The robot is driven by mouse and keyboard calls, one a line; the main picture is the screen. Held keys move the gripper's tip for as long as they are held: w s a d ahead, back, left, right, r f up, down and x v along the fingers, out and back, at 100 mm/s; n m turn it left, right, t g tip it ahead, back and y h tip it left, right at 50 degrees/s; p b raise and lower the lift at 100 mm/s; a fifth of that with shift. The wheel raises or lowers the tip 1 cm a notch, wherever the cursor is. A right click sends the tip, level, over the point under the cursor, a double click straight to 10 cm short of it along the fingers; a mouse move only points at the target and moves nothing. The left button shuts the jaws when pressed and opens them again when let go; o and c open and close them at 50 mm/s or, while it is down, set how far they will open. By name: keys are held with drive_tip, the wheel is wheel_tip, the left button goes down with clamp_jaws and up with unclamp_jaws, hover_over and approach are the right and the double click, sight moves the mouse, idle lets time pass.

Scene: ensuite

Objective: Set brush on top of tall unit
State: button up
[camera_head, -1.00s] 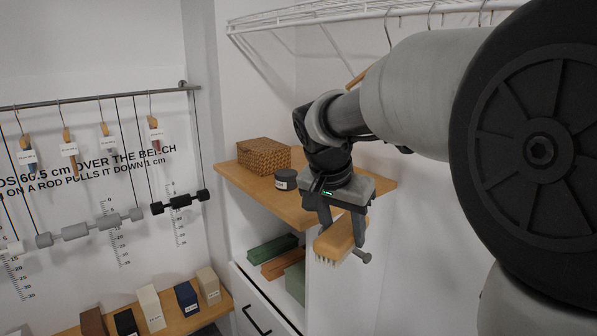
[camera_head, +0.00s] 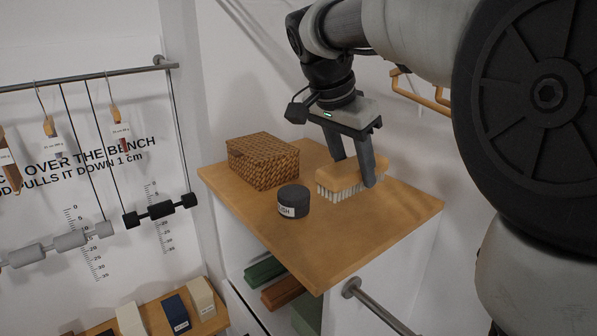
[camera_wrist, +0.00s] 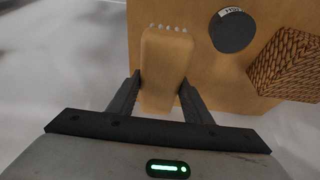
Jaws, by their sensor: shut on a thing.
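My gripper (camera_head: 357,166) is shut on the brush, a wooden block with pale bristles facing down. The brush (camera_head: 338,178) is over the wooden top of the tall unit (camera_head: 345,237); I cannot tell whether its bristles touch the top. In the wrist view, the brush (camera_wrist: 163,65) sits between my two dark fingers (camera_wrist: 162,98), with the unit's top (camera_wrist: 205,85) below it.
A dark round tin (camera_head: 293,200) and a woven basket (camera_head: 263,160) stand on the same top, left of the brush. The front part of the top is clear. A metal rail (camera_head: 375,305) juts out at the unit's front right. Green and brown boxes (camera_head: 283,290) lie on a shelf below.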

sight(352, 191)
wheel_tip(352, 191, down, 5)
drive_tip(key=shift+s+f, duration=0.15)
drive_tip(key=shift+f, duration=2.25)
drive_tip(key=shift+f, duration=0.2)
drive_tip(key=o, duration=1.1)
drive_tip(key=shift+r, duration=0.1)
